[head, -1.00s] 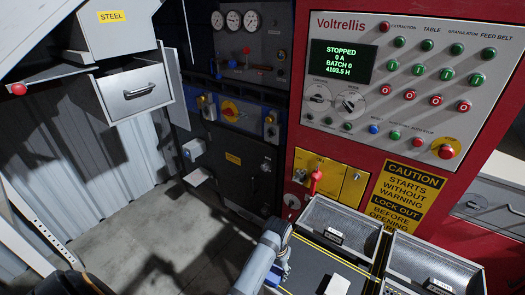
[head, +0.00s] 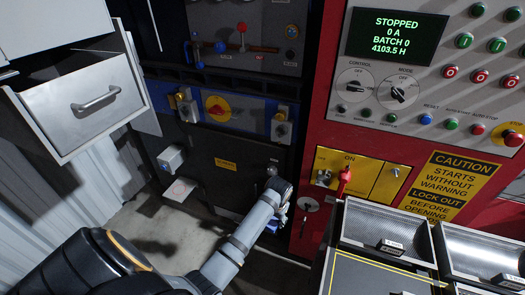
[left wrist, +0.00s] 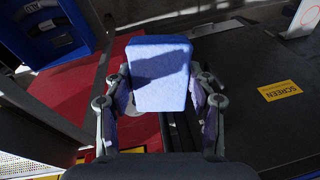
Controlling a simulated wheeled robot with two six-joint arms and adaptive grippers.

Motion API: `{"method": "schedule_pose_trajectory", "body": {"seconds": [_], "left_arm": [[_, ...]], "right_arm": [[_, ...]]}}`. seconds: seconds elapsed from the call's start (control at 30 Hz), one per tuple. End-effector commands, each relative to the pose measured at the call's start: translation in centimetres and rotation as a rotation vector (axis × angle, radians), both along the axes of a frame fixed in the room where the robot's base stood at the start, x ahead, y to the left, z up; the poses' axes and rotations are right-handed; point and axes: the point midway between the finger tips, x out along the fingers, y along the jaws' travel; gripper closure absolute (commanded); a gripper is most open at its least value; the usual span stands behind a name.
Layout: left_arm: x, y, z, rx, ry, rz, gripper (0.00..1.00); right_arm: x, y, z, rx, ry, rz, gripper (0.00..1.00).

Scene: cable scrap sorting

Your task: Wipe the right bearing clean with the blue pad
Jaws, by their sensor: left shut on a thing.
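The blue pad (left wrist: 160,70) fills the upper middle of the left wrist view, with a shadow across its upper part. My left gripper (left wrist: 162,98) is shut on it, one finger at each side. In the head view my left gripper (head: 274,222) is at the end of the grey arm, in front of the dark machine's lower panel (head: 232,180). Only a small blue patch shows there, and the wrist hides most of the gripper. I cannot make out the right bearing for certain in either view. My right gripper is not in view.
A yellow plate with a red lever (head: 344,180) is right of my left wrist. Metal bins (head: 386,228) stand at the lower right. An open steel drawer (head: 95,100) juts out at upper left. Concrete floor (head: 150,235) lies below the machine.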

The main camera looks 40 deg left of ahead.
Motion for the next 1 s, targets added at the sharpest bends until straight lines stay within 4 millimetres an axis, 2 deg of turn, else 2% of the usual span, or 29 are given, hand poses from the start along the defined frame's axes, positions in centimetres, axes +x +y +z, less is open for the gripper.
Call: {"method": "schedule_pose_trajectory", "body": {"seconds": [0.03, 0.17, 0.3, 0.4, 0.53, 0.7, 0.83, 1.0], "left_arm": [[1.3, 2.4, -0.8, 0.054, -0.053, 0.002, 0.70], [4.8, 8.1, 0.9, 0.220, -0.234, -0.022, 0.70], [8.1, 12.9, 4.7, 0.428, -0.493, -0.106, 0.70], [10.1, 14.9, 8.3, 0.557, -0.704, -0.196, 0.70], [11.7, 15.4, 12.9, 0.642, -0.940, -0.308, 0.70], [12.4, 14.1, 17.1, 0.660, -1.135, -0.409, 0.70], [12.5, 13.3, 18.7, 0.653, -1.199, -0.444, 0.70], [12.7, 13.3, 19.1, 0.650, -1.204, -0.444, 0.70]], "right_arm": [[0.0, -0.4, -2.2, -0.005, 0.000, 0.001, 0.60], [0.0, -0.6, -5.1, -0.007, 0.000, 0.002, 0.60], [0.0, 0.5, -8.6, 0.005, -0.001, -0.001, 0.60], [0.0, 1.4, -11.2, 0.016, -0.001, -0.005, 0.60], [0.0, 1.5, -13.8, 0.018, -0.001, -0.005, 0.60], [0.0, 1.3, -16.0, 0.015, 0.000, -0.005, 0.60], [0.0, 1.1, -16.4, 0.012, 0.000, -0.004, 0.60], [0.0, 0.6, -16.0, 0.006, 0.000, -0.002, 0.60]]}}
